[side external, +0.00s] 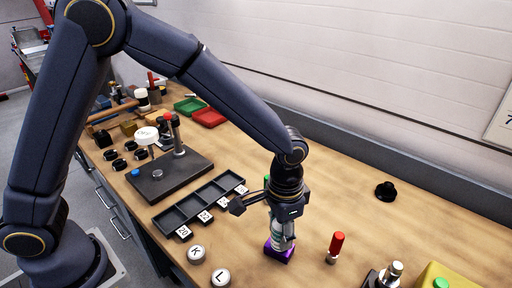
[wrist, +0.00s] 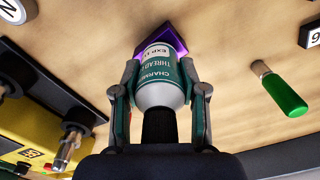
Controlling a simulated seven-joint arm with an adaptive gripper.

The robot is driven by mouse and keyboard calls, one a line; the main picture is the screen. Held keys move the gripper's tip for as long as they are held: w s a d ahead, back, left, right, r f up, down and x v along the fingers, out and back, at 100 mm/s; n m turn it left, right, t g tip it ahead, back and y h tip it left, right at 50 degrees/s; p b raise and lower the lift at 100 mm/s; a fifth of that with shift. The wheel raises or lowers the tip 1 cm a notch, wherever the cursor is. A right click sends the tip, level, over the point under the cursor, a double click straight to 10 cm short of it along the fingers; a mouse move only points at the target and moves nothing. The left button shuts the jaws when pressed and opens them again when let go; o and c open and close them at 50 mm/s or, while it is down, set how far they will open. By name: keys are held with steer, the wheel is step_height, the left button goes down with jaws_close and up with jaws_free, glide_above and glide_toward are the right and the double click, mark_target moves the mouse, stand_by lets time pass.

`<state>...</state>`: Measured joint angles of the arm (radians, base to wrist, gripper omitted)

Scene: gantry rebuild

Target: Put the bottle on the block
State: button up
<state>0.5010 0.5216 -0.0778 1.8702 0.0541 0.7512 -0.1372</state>
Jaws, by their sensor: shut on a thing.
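The bottle is a grey and green labelled cylinder with a black cap, and it shows in the side view (side external: 281,236) and the wrist view (wrist: 158,78). My gripper (side external: 284,226) is shut on it, with one finger on each side in the wrist view (wrist: 158,88). The bottle looks upright, with its base at the purple block (side external: 279,254). The block lies on the wooden bench and shows beyond the bottle's base in the wrist view (wrist: 176,38). I cannot tell whether the base touches the block. The bottle and gripper hide part of the block.
A red-handled tool (side external: 336,243) stands right of the block. Round pieces marked K (side external: 196,253) and L (side external: 220,277) lie to the left. A black compartment tray (side external: 205,203) is behind them. A yellow box (side external: 432,272) is at front right. A green-handled tool (wrist: 284,93) shows in the wrist view.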

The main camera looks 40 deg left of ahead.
steer(key=shift+f, duration=0.1)
steer(key=o, duration=1.1)
steer(key=shift+o, duration=0.2)
step_height(320, 180, up, 12)
steer(key=shift+a+r, duration=0.1)
steer(key=s+a+r+n+t, duration=0.2)
steer(key=a+r, duration=0.3)
steer(key=a, duration=0.3)
steer(key=s+a+r+n+t, duration=0.1)
steer(key=s+a+n+t, duration=0.2)
steer(key=s+a, duration=0.9)
steer(key=shift+s+a+r+t, duration=0.25)
steer(key=shift+a+r+t, duration=0.1)
steer(key=shift+a, duration=0.45)
